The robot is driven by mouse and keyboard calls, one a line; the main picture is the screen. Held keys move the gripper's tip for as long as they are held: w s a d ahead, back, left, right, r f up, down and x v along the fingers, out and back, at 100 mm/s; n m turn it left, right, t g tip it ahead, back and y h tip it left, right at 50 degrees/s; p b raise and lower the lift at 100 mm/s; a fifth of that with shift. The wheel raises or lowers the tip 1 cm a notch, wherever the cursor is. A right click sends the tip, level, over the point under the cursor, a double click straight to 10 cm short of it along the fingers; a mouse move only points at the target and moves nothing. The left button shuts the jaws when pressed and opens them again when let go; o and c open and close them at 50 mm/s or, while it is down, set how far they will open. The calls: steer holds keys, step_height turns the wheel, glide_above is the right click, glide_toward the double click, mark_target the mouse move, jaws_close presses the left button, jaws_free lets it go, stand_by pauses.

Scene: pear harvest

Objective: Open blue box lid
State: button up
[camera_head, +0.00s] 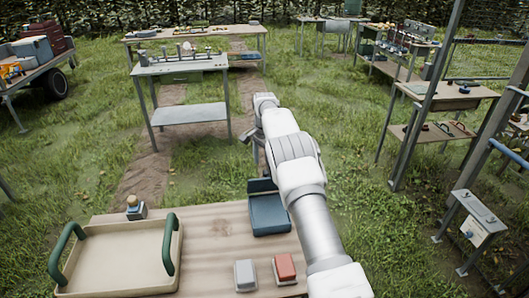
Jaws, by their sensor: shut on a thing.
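The blue box (270,215) stands at the right part of the near wooden table, partly covered by my arm. Its lid (260,186) shows as a darker blue panel raised at the box's far side, tilted up from the body. My gripper (259,168) points down at the lid's upper edge and is shut on it. The fingertips are small and partly hidden behind my wrist and arm, so the exact grip point is unclear.
On the near table (215,228) are a beige tray (118,258) with green handles, a grey block (245,275), a red block (285,268) and a small knobbed item (135,208). A grey box on a post (478,212) stands at right. Grass lies beyond the table.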

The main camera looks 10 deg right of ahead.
step_height(320, 180, up, 18)
steer(key=p, duration=0.3)
steer(key=shift+f+p, duration=0.25)
steer(key=shift+p, duration=0.05)
steer(key=shift+s, duration=0.1)
